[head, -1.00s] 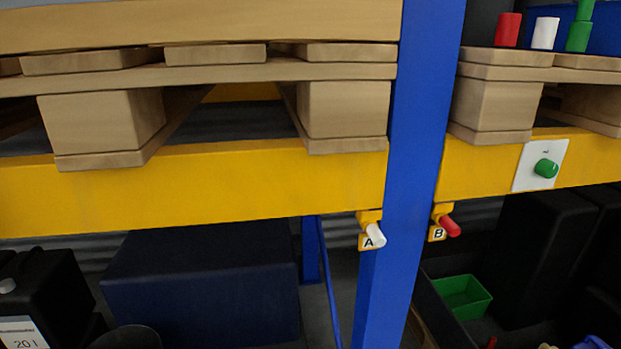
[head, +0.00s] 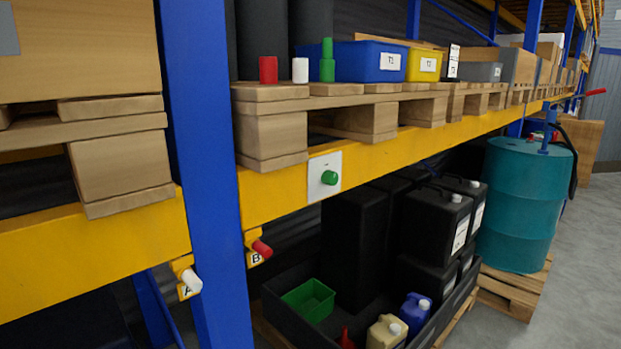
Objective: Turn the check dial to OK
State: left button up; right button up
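The check dial is a green knob (head: 329,177) on a white plate (head: 324,176), fixed to the front of the yellow shelf beam in the middle of the head view. The marking on the plate is too small to read, and I cannot tell which way the knob points. Neither of my grippers shows in the head view.
A blue upright (head: 205,180) stands left of the dial, with a white peg (head: 191,280) at A and a red peg (head: 262,248) at B sticking out. Below are a green bin (head: 309,300) and black canisters (head: 436,222).

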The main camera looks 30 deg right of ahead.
aim_at(330, 177)
jog(key=z, duration=1.15)
